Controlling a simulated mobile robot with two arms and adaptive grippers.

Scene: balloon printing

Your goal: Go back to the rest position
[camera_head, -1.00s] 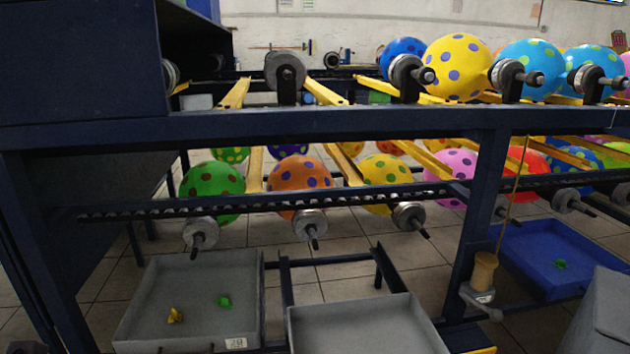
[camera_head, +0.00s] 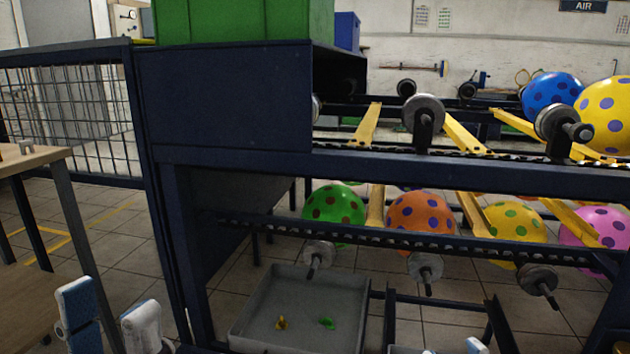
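My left gripper (camera_head: 110,305) shows at the bottom left, its two white and blue fingers standing apart with nothing between them. It is in front of the floor, between the wooden table and the rack. Two small white and blue tips of my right gripper (camera_head: 453,350) show at the bottom edge, right of the grey tray. They look apart, and the rest of that gripper is cut off by the frame. No held thing shows at either gripper.
A dark blue rack (camera_head: 420,176) with dotted balloons fills the right. A grey tray (camera_head: 250,318) with a yellow and a green deflated balloon lies low in it. A wooden table (camera_head: 35,158) stands at the left, before a mesh fence (camera_head: 80,110). Floor between is clear.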

